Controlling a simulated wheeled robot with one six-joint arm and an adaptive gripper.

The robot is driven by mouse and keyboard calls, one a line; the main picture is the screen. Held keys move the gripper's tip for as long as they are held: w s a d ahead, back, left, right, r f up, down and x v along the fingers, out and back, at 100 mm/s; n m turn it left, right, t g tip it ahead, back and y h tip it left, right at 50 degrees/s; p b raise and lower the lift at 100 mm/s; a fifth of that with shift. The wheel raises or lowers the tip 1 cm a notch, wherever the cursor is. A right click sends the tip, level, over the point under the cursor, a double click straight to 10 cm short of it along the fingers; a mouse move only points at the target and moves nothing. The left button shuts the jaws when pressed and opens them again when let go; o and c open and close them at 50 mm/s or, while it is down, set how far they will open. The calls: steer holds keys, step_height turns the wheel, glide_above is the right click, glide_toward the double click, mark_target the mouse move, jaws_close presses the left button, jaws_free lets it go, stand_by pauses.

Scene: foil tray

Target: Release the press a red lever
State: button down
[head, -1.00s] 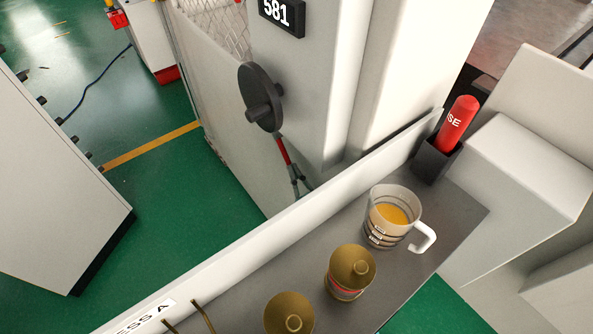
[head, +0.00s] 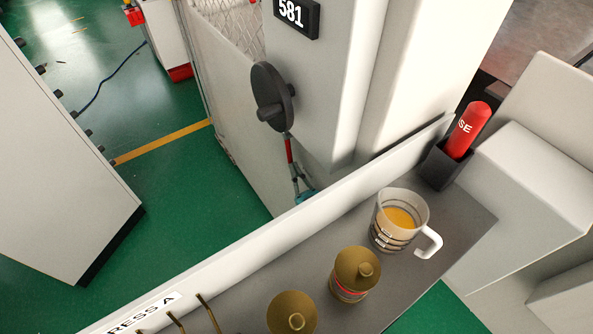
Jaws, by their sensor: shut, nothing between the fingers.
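The pale ledge hides what is below. A thicker red handle (head: 470,127) with the letters "SE" tilts up from a black holder (head: 444,165) at the right end of the shelf.
The grey shelf (head: 440,235) holds a mug (head: 402,222) with orange contents and two brass-topped containers (head: 356,270) (head: 291,312). A pale ledge marked "PRESS A" (head: 143,313) runs along it, with brass hooks (head: 208,312). Green floor (head: 185,205) is open at left.

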steer(key=shift+w+a+r, duration=0.1)
steer(key=shift+w+a, duration=0.2)
steer(key=shift+r, duration=0.3)
step_height(320, 180, up, 9)
steer(key=shift+s+d+r, duration=0.15)
steer(key=shift+s+d, duration=0.1)
steer(key=shift+s+d, duration=0.1)
